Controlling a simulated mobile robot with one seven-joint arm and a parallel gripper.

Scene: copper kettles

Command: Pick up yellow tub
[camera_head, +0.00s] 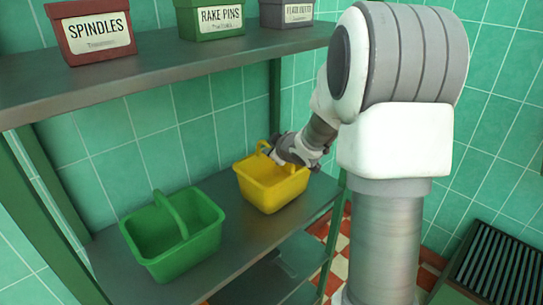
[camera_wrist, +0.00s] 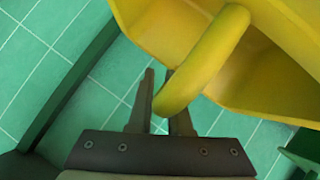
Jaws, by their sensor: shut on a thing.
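The yellow tub (camera_head: 271,187) is an open tub with a hoop handle. In the head view it is at the right end of the lower grey shelf; I cannot tell whether its base touches the shelf. My gripper (camera_head: 272,152) reaches it from the right. In the wrist view the yellow tub (camera_wrist: 275,75) fills the upper right, and its handle (camera_wrist: 205,60) runs down between the two fingers of my gripper (camera_wrist: 160,95). The gripper is shut on the handle.
A green tub (camera_head: 172,238) stands on the lower shelf (camera_head: 225,208) to the left. The upper shelf (camera_head: 180,68) bears labelled bins, such as a red one (camera_head: 75,48) and a green one (camera_head: 200,32). A green post (camera_head: 275,95) stands behind the yellow tub. A black slatted rack (camera_head: 495,265) is at lower right.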

